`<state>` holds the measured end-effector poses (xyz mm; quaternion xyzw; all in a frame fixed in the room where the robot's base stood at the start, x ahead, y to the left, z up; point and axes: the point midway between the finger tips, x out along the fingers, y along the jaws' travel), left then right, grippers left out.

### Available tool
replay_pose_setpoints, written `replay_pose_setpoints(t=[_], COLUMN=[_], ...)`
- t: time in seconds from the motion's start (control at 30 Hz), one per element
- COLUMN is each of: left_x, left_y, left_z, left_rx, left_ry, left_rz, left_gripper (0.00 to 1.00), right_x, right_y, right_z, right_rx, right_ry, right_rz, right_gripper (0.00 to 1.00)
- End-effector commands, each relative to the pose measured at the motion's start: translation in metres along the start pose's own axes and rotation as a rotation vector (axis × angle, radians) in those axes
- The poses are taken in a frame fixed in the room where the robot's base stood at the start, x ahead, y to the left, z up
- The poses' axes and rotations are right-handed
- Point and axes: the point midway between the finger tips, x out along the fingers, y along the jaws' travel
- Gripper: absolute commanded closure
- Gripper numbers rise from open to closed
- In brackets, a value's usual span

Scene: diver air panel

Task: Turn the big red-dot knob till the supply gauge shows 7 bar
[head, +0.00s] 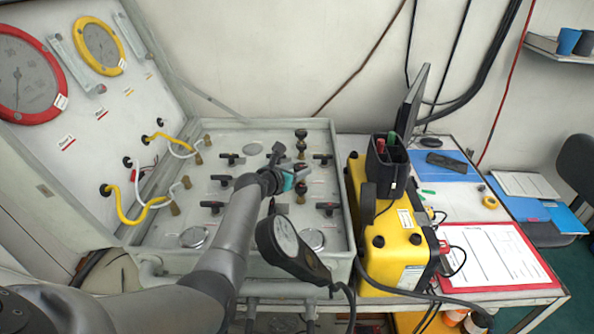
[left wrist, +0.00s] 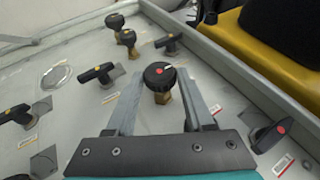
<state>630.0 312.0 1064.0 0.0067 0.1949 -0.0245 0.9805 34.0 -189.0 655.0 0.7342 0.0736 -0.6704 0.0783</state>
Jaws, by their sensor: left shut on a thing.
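The big black knob with a red dot (left wrist: 160,76) stands on a brass stem on the console. My left gripper (left wrist: 160,82) is shut on it, one finger on each side in the left wrist view. In the head view the gripper (head: 285,182) is low over the console, and the knob is largely hidden. A red-ringed gauge (head: 22,75) and a yellow-ringed gauge (head: 99,46) are on the upright panel. I cannot tell which gauge is the supply gauge, and no reading is legible. My right gripper is not in view.
Several black T-handle valves (head: 230,158) and other dark knobs (head: 301,134) surround the gripper. A black handheld dial (head: 290,245) shows in front of the console. A yellow case (head: 388,225) stands close to the right.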

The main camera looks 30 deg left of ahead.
Motion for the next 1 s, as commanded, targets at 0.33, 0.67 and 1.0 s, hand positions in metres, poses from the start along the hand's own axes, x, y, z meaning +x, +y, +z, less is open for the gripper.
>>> replay_pose_setpoints(t=[0.33, 0.67, 1.0], left_x=[0.002, 0.004, 0.005], left_y=[0.006, 0.01, 0.012], left_z=[-0.003, -0.003, -0.003], left_rx=[0.075, 0.152, 0.21], left_ry=[-0.001, -0.003, -0.003], left_rz=[-0.181, -0.367, -0.506], left_gripper=[1.0, 1.0, 1.0], right_x=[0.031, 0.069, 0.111], right_y=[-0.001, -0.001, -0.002], right_z=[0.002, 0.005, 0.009], right_rx=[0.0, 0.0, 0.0], right_ry=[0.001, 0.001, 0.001], right_rz=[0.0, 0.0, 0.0], right_gripper=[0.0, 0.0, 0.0])
